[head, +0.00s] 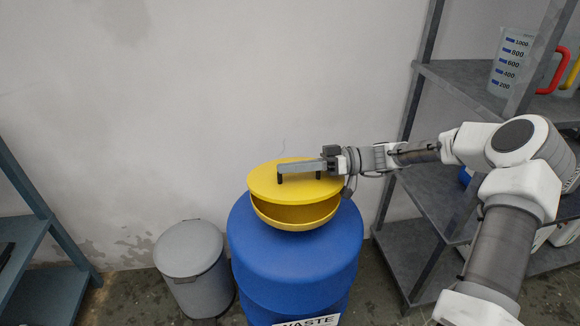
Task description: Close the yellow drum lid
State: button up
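The yellow drum lid (262,184) is a round flat disc above the yellow bowl-shaped rim (297,220) on top of the blue drum (290,255). The lid is partly open: a gap at the front shows the inside of the rim. A grey bar (300,166) with dark posts lies across the top of the lid. My gripper (332,163) reaches in from the right and is at the bar's right end, over the lid's right side. Its fingertips are too small and overlapped to tell whether they hold the bar.
A grey bin (190,250) stands left of the drum. A shelf rack (430,235) stands close on the right, behind my arm, with a measuring jug (513,62) on top. Another shelf (25,235) is at the far left. A wall is behind the drum.

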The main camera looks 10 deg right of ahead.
jog(key=o, duration=0.4)
jog(key=shift+c, duration=0.2)
jog(key=d+p, duration=0.4)
jog(key=d, duration=1.3)
jog(key=shift+w+d, duration=0.3)
jog(key=shift+w, duration=0.15)
jog(key=shift+a, duration=0.1)
